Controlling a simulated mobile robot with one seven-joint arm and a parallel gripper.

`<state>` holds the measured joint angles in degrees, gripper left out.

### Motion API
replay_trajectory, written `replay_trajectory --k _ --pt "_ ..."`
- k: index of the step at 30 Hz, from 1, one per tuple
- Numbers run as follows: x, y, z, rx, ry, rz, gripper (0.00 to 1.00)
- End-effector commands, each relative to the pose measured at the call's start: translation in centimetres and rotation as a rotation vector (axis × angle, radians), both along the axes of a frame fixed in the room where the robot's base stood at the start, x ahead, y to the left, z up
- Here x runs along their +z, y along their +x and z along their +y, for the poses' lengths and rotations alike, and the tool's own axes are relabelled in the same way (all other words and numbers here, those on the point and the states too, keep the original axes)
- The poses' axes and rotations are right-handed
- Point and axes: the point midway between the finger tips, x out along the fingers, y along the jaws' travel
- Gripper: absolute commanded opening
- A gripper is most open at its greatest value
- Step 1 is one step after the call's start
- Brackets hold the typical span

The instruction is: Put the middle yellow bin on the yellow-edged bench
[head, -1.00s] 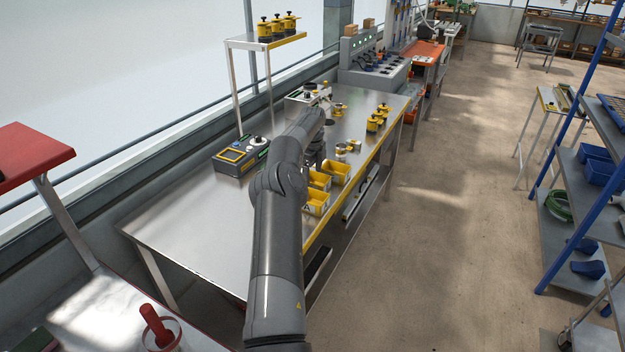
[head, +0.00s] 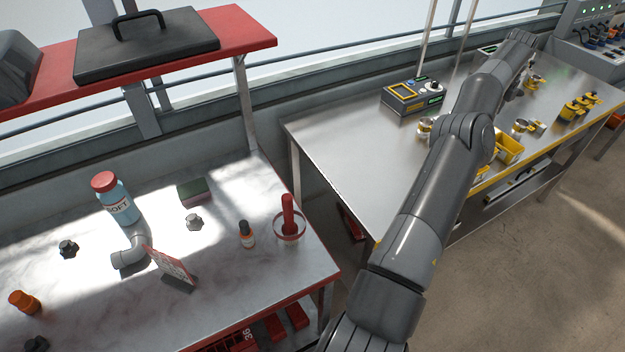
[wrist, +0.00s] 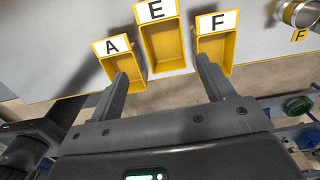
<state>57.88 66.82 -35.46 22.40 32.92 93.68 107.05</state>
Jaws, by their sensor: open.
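Three open yellow bins labelled A (wrist: 130,75), E (wrist: 165,45) and F (wrist: 216,50) stand in a row in the wrist view. The middle one is E. They are near the front edge of the yellow-edged bench (head: 345,165); in the head view one bin (head: 508,148) shows and the others are partly or wholly behind my arm. My gripper (wrist: 162,68) is open and empty. Its left finger overlaps bin A and its right finger overlaps bin F in the picture, with E between them. I cannot tell its height above the bins.
A control box (head: 412,98), metal cups (head: 425,128) and small yellow-and-black parts (head: 578,106) are on the bench. At left a red-edged table (head: 100,270) holds a bottle (head: 116,200) and other items under a red shelf (head: 240,28). Bare floor (head: 530,235) lies right of the bench.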

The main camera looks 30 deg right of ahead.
Motion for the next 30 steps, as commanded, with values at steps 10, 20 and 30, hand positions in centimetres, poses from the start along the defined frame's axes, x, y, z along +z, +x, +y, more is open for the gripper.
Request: replay_trajectory --k 10,20,30 --pt "11.6 5.7 8.3 0.36 -0.078 -0.11 0.74" --pt "19.0 9.4 21.3 0.816 -0.147 -0.196 0.74" --pt "22.9 9.6 37.5 1.357 -0.24 -0.246 0.74"
